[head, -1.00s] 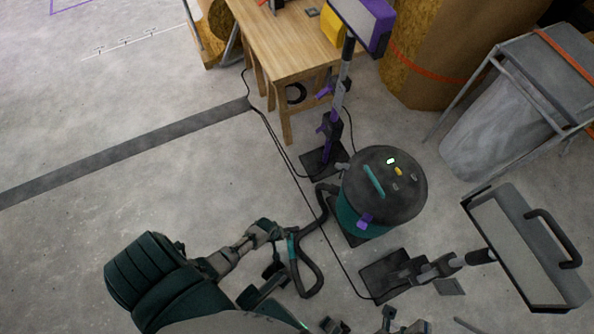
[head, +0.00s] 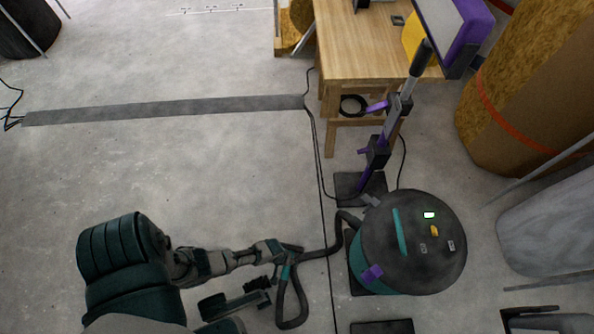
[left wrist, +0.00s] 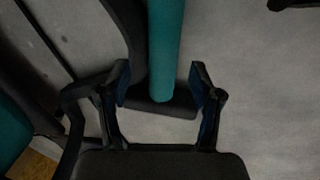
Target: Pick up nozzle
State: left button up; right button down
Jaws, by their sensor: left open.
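The nozzle is a teal tube with a dark end (left wrist: 166,45) on the black vacuum hose. In the head view its teal part (head: 286,271) shows just beyond my left gripper (head: 284,252). In the left wrist view, my left gripper (left wrist: 160,82) is open, with its fingertips on either side of the tube's lower end. The tube runs up from between the fingers. I cannot tell whether either finger touches it. The gripper itself hides part of the nozzle in the head view.
The round vacuum (head: 412,245) stands right of the nozzle, joined by the looped black hose (head: 303,300). A cable crosses the floor.

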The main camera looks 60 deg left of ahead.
pick_arm(q)
jog(key=shift+s+f+b, duration=0.2)
jog(key=shift+f, duration=0.45)
jog(key=shift+s+f+b, duration=0.2)
jog(key=shift+f, duration=0.4)
jog(key=shift+w+f+b, duration=0.35)
jog(key=shift+f, duration=0.1)
jog(key=shift+w+r, duration=0.15)
jog(key=shift+w, duration=0.05)
jog(key=shift+c, duration=0.4)
jog(key=shift+d, duration=0.1)
grip_shut()
jog(key=shift+r, duration=0.1)
